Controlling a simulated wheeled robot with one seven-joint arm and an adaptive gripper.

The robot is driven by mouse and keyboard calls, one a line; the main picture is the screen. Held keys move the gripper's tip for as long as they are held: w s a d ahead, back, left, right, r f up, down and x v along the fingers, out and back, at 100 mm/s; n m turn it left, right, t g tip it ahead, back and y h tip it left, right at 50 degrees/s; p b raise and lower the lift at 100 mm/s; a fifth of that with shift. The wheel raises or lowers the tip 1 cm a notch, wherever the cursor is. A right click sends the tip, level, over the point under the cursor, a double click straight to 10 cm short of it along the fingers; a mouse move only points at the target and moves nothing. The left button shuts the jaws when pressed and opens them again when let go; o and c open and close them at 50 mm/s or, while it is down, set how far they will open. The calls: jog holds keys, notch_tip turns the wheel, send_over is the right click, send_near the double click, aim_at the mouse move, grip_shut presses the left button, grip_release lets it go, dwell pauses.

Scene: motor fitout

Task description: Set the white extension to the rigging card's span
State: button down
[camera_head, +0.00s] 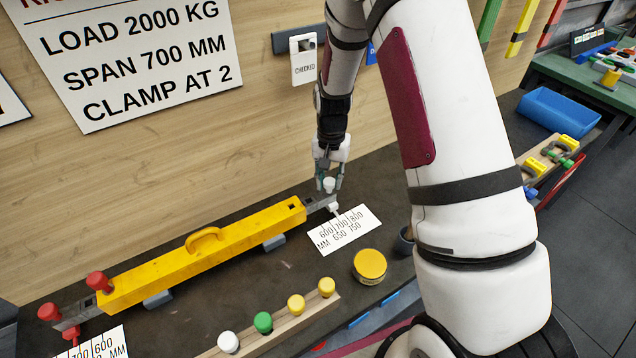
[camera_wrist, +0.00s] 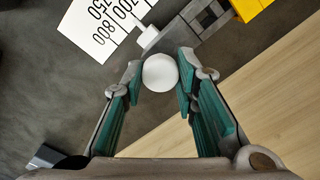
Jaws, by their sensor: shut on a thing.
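The rigging card (camera_head: 140,52) on the wall reads load 2000 kg, span 700 mm, clamp at 2. The yellow beam (camera_head: 200,255) lies on the dark bench, with a grey extension (camera_head: 316,204) at its right end. This extension carries a white knob (camera_head: 329,184) and a white pointer (camera_head: 333,208), which also shows in the wrist view (camera_wrist: 148,37). The pointer stands at the edge of a white scale card (camera_head: 345,231) marked 600 to 800; its exact reading is unclear. My gripper (camera_head: 328,183) is shut on the white knob (camera_wrist: 160,73), its fingers either side.
Red knobs (camera_head: 98,281) stand at the beam's left end, near a second scale card (camera_head: 98,345). A wooden rack (camera_head: 290,324) with white, green and yellow knobs and a yellow round tin (camera_head: 370,266) lie in front. The wooden wall is close behind my gripper.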

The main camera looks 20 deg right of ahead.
jog(key=c, duration=1.3)
grip_release()
jog(key=shift+r, duration=0.1)
notch_tip(320, 180, up, 12)
jog(key=shift+f, duration=0.1)
jog(key=s+a+r+n+t, duration=0.1)
jog(key=s+a+r+n, duration=0.1)
jog(key=s+r, duration=0.45)
jog(key=s+a+r+n+t, duration=0.15)
jog(key=s+r, duration=0.25)
jog(key=r, duration=0.5)
jog(key=s+r+n+t, duration=0.1)
jog(key=s, duration=0.4)
jog(key=s+a+r+n+t, duration=0.1)
jog(key=s+r, duration=0.1)
jog(key=s, duration=0.3)
jog(key=s+r+n+t, duration=0.1)
jog(key=s+r, duration=0.1)
jog(key=s, duration=0.3)
jog(key=shift+s+a+r, duration=0.1)
jog(key=shift+s+a, duration=0.2)
jog(key=shift+s, duration=0.05)
